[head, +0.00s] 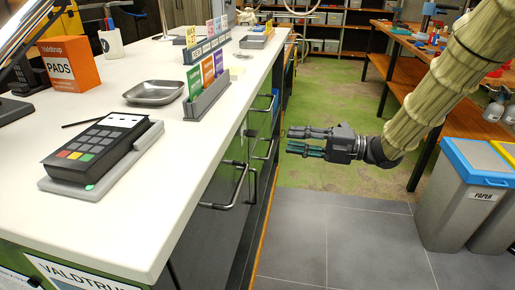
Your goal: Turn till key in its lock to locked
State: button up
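I cannot make out the till key or its lock. The counter (175,185) has a dark front with several bar handles, including a near drawer handle (229,190) and a farther handle (265,150). My gripper (290,141) is at the right of the counter front, over the floor, level with the upper handles. Its two fingers point left toward the counter with a gap between them. It is open and empty and appears apart from the handles.
On the counter are a card terminal (95,150), a metal dish (154,93), a card rack (207,97) and an orange pads box (71,63). A blue-lidded paper bin (452,205) and a wooden workbench (405,45) stand right. The aisle floor (330,235) is clear.

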aim_at(250, 133)
jog(key=w+a+n, duration=0.1)
jog(key=a, duration=0.9)
jog(key=shift+w+a+r+g, duration=0.25)
jog(key=shift+w+r+g, duration=0.05)
jog(key=shift+r, duration=0.15)
grip_shut()
